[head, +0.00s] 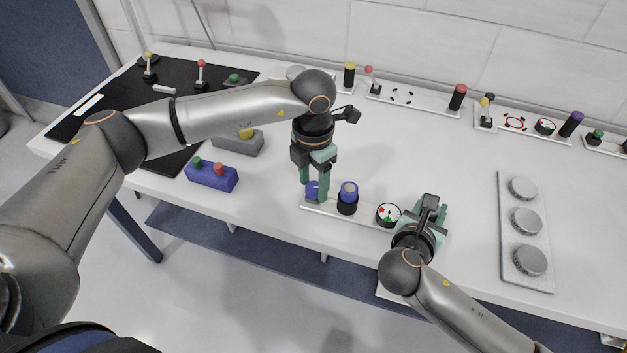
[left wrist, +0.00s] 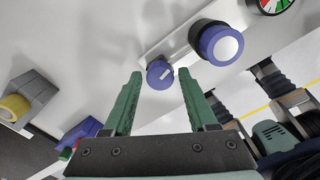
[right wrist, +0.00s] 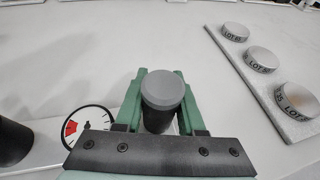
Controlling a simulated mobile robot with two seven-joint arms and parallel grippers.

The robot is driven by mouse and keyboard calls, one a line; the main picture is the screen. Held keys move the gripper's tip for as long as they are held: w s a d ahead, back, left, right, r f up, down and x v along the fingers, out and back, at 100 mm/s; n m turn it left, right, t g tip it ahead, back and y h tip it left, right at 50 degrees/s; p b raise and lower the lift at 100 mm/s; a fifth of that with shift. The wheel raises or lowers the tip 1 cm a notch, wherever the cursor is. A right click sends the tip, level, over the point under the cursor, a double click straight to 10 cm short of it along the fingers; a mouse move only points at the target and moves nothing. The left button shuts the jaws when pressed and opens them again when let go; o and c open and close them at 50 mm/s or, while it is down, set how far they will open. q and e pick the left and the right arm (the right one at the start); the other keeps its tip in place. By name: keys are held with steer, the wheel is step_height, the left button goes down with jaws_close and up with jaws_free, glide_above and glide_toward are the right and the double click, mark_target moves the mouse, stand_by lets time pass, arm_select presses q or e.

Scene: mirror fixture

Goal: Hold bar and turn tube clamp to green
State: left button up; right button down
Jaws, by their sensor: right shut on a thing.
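A white fixture plate (head: 330,208) lies near the table's front edge. It bears a small blue knob (head: 312,188), a black cylinder with a blue top (head: 348,197) and a gauge (head: 388,214) with red and green sectors. My left gripper (head: 317,197) points down at the small blue knob. Its fingers are open, with the knob between and just beyond the tips in the left wrist view (left wrist: 160,73). My right gripper (right wrist: 161,82) is shut on a black bar with a grey top (right wrist: 162,92). In the head view that bar is hidden by the gripper.
A plate with several silver knobs (head: 505,245) lies on the right. A blue box (head: 212,177) and a grey box (head: 237,142) stand left of my left gripper. More fixtures line the back, including a red-topped post (head: 457,97). The table middle is clear.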

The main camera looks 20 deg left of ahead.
mark_target(313, 187)
arm_select(q)
steer(key=shift+o, duration=0.8)
step_height(313, 187, up, 12)
stand_by(0.8)
arm_select(e)
steer(key=shift+c, duration=2.2)
jaws_free()
